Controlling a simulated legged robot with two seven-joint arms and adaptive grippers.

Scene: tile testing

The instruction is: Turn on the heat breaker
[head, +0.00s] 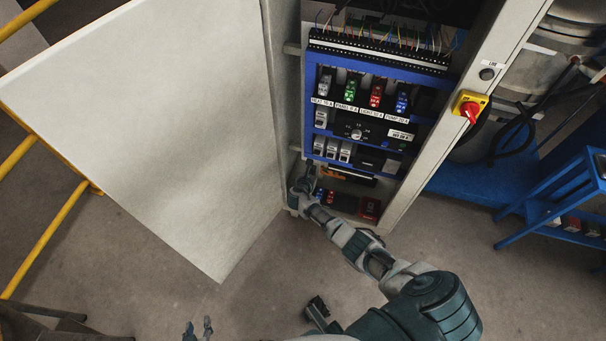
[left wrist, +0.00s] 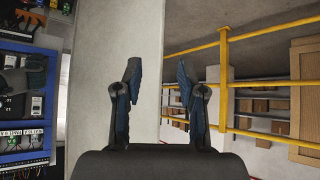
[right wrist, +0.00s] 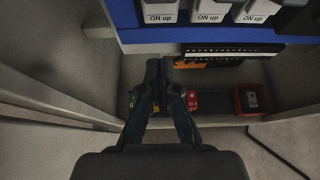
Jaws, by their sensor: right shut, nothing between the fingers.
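The open cabinet holds a blue panel (head: 310,115) with a row of breakers. The leftmost, grey-white breaker (head: 325,80) has a label that appears to read HEAT 10 A; its lever position is too small to tell. My right gripper (head: 309,168) is shut and empty, low at the cabinet's left side, below the heat breaker. In the right wrist view this gripper (right wrist: 160,70) points into the cabinet's lower space, below switches marked "ON up" (right wrist: 208,12). My left gripper (head: 198,328) is open and empty at the bottom of the head view, away from the cabinet; its spread fingers (left wrist: 157,70) show in the left wrist view.
Green (head: 351,87), red (head: 377,92) and blue (head: 402,98) breakers stand right of the heat breaker. The large cabinet door (head: 170,120) stands open at left. A red-yellow rotary switch (head: 469,106) is on the right frame. A red box (right wrist: 252,98) sits low inside.

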